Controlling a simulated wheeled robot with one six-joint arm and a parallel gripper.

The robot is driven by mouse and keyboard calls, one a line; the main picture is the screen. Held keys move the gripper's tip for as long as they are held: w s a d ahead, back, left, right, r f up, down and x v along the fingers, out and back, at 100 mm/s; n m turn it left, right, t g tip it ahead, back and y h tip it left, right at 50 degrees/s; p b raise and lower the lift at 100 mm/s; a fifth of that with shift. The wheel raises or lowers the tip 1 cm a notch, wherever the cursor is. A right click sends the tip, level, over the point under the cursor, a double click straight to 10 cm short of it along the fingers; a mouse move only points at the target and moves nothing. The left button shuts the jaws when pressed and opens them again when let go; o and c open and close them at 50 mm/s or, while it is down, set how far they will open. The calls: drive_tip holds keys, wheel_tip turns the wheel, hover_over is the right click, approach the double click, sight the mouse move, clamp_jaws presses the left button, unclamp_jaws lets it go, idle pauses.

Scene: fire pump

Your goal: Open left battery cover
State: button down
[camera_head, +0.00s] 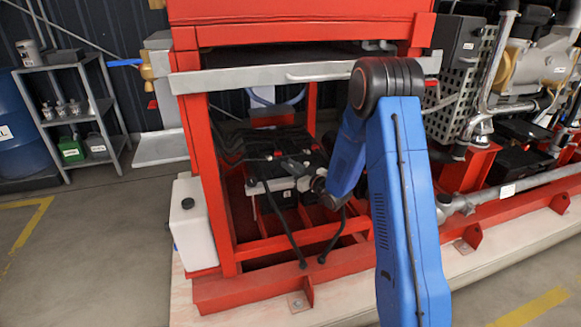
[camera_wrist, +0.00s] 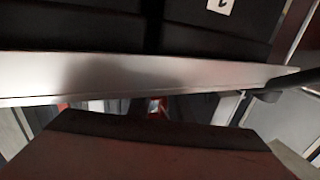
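The batteries sit inside the red frame (camera_head: 228,200) in the head view, under black tops and covers (camera_head: 262,143) with red bits on them. I cannot clearly separate the left cover from the rest. My arm reaches in from the right. My gripper (camera_head: 297,168) is low over the front of the batteries, by a pale metal bar (camera_head: 262,187). In the wrist view a silver bar (camera_wrist: 130,75) crosses close up, with black surfaces (camera_wrist: 100,22) and a white label (camera_wrist: 221,5) behind it. A broad dark part fills the bottom. The fingertips cannot be made out, nor any contact.
A grey rail (camera_head: 250,78) crosses the frame's opening above the batteries. Black cables (camera_head: 283,225) hang in front. A white container (camera_head: 193,222) stands at the frame's left. A shelf (camera_head: 75,105) and blue drum (camera_head: 20,130) stand far left. The floor at left is clear.

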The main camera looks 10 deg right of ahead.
drive_tip(key=shift+a+r+n+g, duration=0.25)
drive_tip(key=shift+r+n, duration=0.25)
drive_tip(key=shift+n, duration=0.1)
drive_tip(key=shift+a+r+n+g, duration=0.25)
drive_tip(key=shift+r+n, duration=0.25)
drive_tip(key=shift+n, duration=0.1)
drive_tip(key=shift+a+r+n+h, duration=0.5)
drive_tip(key=shift+r+n, duration=0.1)
drive_tip(key=shift+n, duration=0.2)
drive_tip(key=a+r+n, duration=0.1)
drive_tip(key=a+r+n+g+h, duration=0.1)
drive_tip(key=n, duration=0.1)
drive_tip(key=shift+s+a, duration=0.15)
drive_tip(key=shift+a, duration=0.15)
drive_tip(key=a+n+h, duration=0.2)
drive_tip(key=a+n, duration=0.1)
drive_tip(key=shift+r+g, duration=0.4)
drive_tip(key=shift+s+a+f+n+h, duration=0.1)
drive_tip(key=shift+s+a+n+h, duration=0.05)
drive_tip(key=shift+a+n+h, duration=0.95)
drive_tip(key=shift+a, duration=0.15)
drive_tip(key=c, duration=1.7)
unclamp_jaws()
